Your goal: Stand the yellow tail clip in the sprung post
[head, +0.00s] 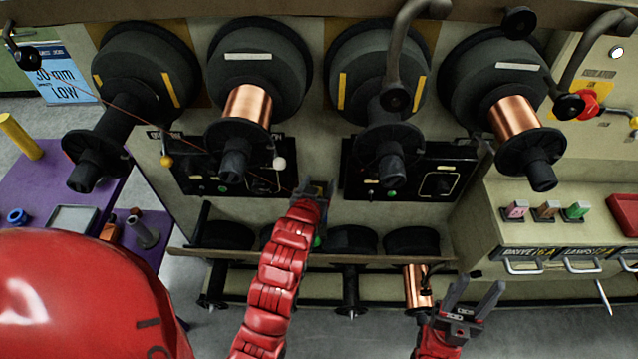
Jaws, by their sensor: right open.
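I cannot clearly pick out the yellow tail clip. A short grey post (143,232) stands on the purple bench at the left; I cannot tell if it is the sprung post. My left gripper (316,188) is raised in the middle, in front of the control panels; its jaws are small and dark, so I cannot tell what they hold. A thin copper wire (190,142) runs from the upper left down towards it. My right gripper (471,300) is open and empty at the lower right, close to a low copper spool (418,287).
Large dark spools (262,70) jut out along the top. A lower shelf (385,262) holds more spools. The purple bench (45,185) carries a yellow cylinder (20,137), a blue ring (17,216) and a grey tray (73,219). A cabinet (500,210) with coloured switches stands right.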

